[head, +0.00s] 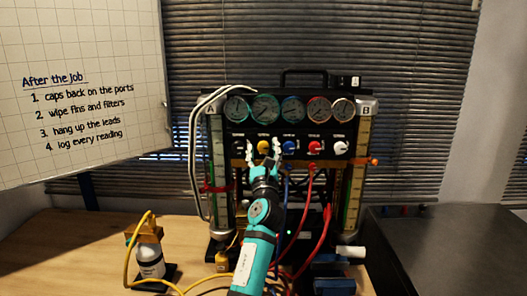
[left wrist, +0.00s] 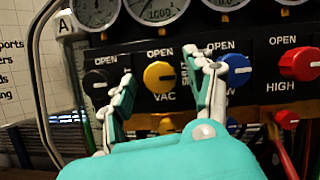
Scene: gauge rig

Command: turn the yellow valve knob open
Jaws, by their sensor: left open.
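The yellow valve knob (head: 263,146) is in the row of knobs below the gauges on the black panel. In the left wrist view the yellow knob (left wrist: 158,77) sits between an "OPEN" label above and a "VAC" label below. A dark mark shows on its right part. My left gripper (head: 264,151) is in front of the panel, open and empty. In the left wrist view the fingers of my left gripper (left wrist: 160,85) stand either side of the yellow knob. I cannot tell whether they touch it. My right gripper is not in view.
A black knob (left wrist: 101,84) is left of the yellow one; a blue knob (left wrist: 236,70) and a red knob (left wrist: 300,64) are right. The right finger overlaps the blue knob's edge. Hoses (head: 327,215) hang below. A bottle (head: 150,261) stands on the table at left.

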